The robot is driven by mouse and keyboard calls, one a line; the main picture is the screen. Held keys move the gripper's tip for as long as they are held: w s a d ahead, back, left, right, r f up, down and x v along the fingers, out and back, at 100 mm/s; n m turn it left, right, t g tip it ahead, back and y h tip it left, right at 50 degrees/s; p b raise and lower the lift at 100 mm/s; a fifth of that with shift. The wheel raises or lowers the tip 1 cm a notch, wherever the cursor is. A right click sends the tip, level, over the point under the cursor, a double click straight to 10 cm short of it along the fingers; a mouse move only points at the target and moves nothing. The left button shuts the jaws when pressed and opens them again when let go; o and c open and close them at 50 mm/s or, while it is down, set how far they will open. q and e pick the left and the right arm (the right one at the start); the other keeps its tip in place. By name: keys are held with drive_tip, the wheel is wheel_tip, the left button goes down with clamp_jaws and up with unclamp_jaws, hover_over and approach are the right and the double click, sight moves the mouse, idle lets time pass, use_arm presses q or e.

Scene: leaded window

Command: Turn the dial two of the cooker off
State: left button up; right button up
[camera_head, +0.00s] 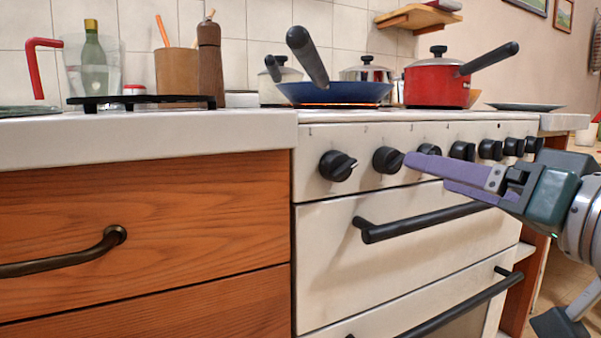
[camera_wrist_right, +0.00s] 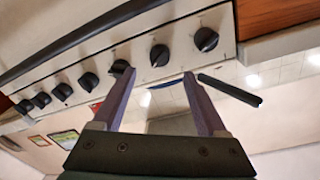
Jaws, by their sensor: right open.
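The cooker (camera_head: 330,225) has a cream front with a row of black dials along its top panel. Dial two (camera_head: 387,160) is the second from the left; its pointer direction is hard to make out. My right gripper (camera_head: 425,172) comes in from the right, its purple fingers open and empty. In the head view its upper fingertip is close to the right side of dial two. In the right wrist view the open gripper (camera_wrist_right: 159,73) has dial two (camera_wrist_right: 159,55) just beyond and between its fingertips; contact cannot be told. My left gripper is not in view.
Dial one (camera_head: 338,165) and dial three (camera_head: 428,150) flank dial two. An oven handle (camera_head: 420,222) juts out below the panel. A blue pan (camera_head: 335,93) and a red pot (camera_head: 435,86) stand on top. The pan's handle (camera_head: 307,57) points outward.

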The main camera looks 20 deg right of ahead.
sight(399, 163)
drive_tip(key=w+b, duration=0.1)
drive_tip(key=w, duration=0.6)
drive_tip(key=shift+w+b, duration=0.15)
drive_tip(key=shift+b, duration=0.25)
drive_tip(key=shift+c, duration=0.2)
clamp_jaws()
